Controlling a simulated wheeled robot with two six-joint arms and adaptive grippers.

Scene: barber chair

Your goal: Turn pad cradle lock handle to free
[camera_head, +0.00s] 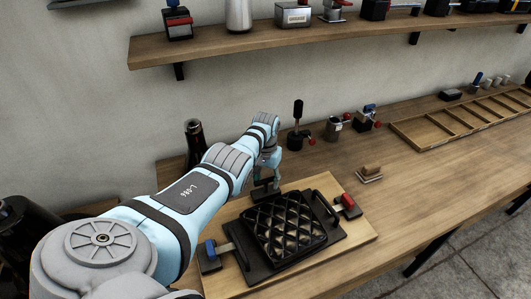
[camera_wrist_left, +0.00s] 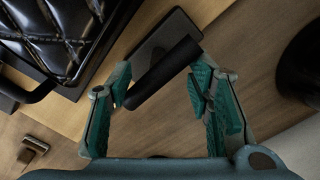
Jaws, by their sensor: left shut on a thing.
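The black quilted pad (camera_head: 284,226) sits in a dark cradle (camera_head: 318,238) on a light wooden board (camera_head: 362,238). It also shows at the upper left of the left wrist view (camera_wrist_left: 62,28). My left gripper (camera_head: 266,174) is behind the pad, at the board's far side. In the left wrist view its teal fingers are shut on the black bar-shaped handle (camera_wrist_left: 165,72), which lies slanted between them above a dark plate (camera_wrist_left: 143,42). In the head view the handle is largely hidden by the gripper. My right gripper is not in view.
A blue-ended clamp (camera_head: 211,250) and a red-ended clamp (camera_head: 347,203) flank the pad. A dark bottle (camera_head: 195,142) and a black-handled device (camera_head: 298,128) stand behind. A wooden divided tray (camera_head: 460,122) lies right. The tabletop right of the board is mostly clear.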

